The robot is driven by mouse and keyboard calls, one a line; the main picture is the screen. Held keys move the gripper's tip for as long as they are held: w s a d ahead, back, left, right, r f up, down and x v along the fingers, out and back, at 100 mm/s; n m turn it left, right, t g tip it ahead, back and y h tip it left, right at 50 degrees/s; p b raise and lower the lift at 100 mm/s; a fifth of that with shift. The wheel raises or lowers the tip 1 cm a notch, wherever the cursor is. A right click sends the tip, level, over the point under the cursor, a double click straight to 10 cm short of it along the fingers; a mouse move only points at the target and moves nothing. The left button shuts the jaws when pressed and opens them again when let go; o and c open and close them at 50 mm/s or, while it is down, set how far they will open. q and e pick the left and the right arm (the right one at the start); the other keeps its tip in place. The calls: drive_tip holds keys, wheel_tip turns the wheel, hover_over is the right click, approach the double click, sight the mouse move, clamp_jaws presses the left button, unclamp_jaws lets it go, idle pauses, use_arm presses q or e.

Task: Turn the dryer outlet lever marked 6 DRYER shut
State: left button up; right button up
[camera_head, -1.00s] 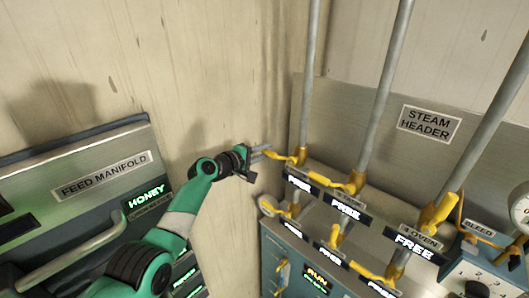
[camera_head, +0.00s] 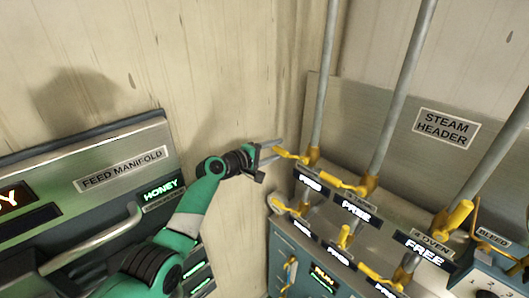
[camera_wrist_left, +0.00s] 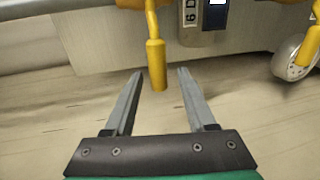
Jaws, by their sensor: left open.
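The yellow 6 DRYER lever (camera_head: 290,155) is the leftmost handle in the upper row under the steam header, on the vertical pipe by the wall corner. In the left wrist view its handle (camera_wrist_left: 156,62) hangs down between my finger ends, with a partly cut-off "6 D" label beside it. My left gripper (camera_head: 277,150) is open. Its fingers lie on either side of the handle's end, with a gap on both sides in the wrist view. My right gripper is not in view.
More yellow levers on pipes stand to the right, including the one marked OVEN (camera_head: 459,217). The feed manifold panel (camera_head: 150,138) is at left. Bare wall lies behind my arm.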

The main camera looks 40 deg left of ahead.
sight(286, 154)
use_arm(q)
drive_tip(key=s+r+p, duration=0.1)
drive_tip(key=s, duration=0.5)
drive_tip(key=shift+w+a, duration=0.1)
idle(0.4)
drive_tip(key=d+r+m+t+h+p, duration=0.35)
drive_tip(key=d+r+m+p, duration=0.3)
drive_tip(key=d+r, duration=1.5)
drive_tip(key=s+d+r+m+t+h, duration=0.2)
drive_tip(key=s+d+r+m, duration=0.4)
drive_tip(key=s+r, duration=0.3)
drive_tip(key=s+a+r+m+t+y, duration=0.3)
drive_tip(key=s+r+m+t, duration=0.3)
drive_tip(key=s+r, duration=0.5)
drive_tip(key=shift+s+r+y+p, duration=0.15)
drive_tip(key=shift+s+y+p, duration=0.4)
drive_tip(key=shift+s, duration=0.4)
